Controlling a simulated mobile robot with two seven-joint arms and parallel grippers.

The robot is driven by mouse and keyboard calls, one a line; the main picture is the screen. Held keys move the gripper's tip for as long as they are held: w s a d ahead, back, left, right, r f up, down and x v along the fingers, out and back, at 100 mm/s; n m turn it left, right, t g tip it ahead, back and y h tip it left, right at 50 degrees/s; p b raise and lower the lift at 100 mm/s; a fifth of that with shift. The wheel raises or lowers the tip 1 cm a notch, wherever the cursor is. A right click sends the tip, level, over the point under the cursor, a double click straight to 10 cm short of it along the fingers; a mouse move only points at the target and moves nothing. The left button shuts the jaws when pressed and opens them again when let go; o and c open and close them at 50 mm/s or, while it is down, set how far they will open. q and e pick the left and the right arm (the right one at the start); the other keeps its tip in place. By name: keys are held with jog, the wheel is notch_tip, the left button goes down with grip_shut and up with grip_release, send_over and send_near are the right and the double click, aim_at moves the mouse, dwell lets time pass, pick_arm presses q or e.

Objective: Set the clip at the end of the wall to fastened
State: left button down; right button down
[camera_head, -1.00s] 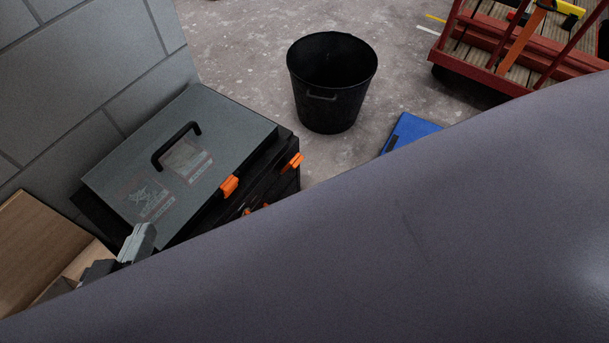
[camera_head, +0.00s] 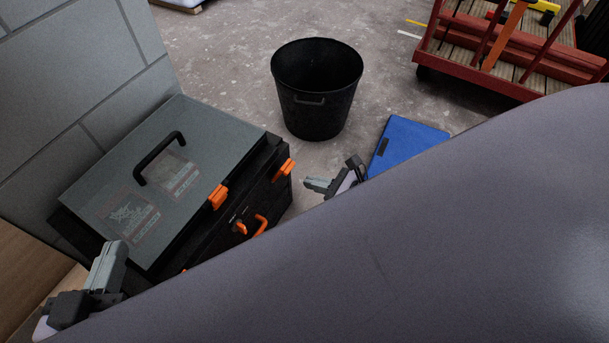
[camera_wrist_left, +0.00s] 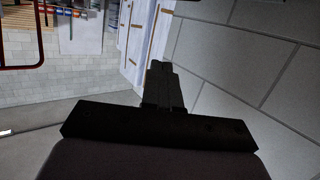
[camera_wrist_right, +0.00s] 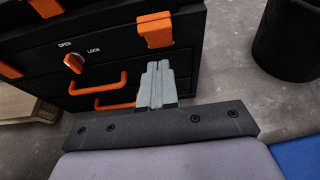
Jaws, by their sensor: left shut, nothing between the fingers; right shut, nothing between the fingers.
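A black toolbox with a grey lid (camera_head: 160,185) stands against the grey block wall (camera_head: 85,60). One orange clip (camera_head: 217,197) sits on the lid's front edge. Another orange clip (camera_head: 285,170) sits at the box's right corner, towards the end of the wall; it shows large in the right wrist view (camera_wrist_right: 155,30). I cannot tell whether either is fastened. My right gripper (camera_head: 316,185) is shut and empty, in front of that corner clip and apart from it. My left gripper (camera_head: 113,255) is shut and empty near the toolbox's left front corner.
An orange knob (camera_wrist_right: 73,63) marked OPEN and LOCK and orange drawer handles (camera_wrist_right: 97,84) are on the toolbox front. A black bucket (camera_head: 317,90), a blue flat case (camera_head: 408,145) and a red cart (camera_head: 500,55) stand on the floor. My own body hides the lower right.

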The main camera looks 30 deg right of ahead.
aim_at(283, 172)
pick_arm(q)
jog(key=shift+d, duration=0.2)
pick_arm(e)
jog(key=w, duration=0.1)
jog(key=a+r, duration=0.1)
jog(key=w, duration=0.1)
jog(key=shift+w+a+r, duration=0.25)
jog(key=shift+w+r, duration=0.1)
pick_arm(q)
jog(key=shift+w+f, duration=0.1)
jog(key=shift+f, duration=0.05)
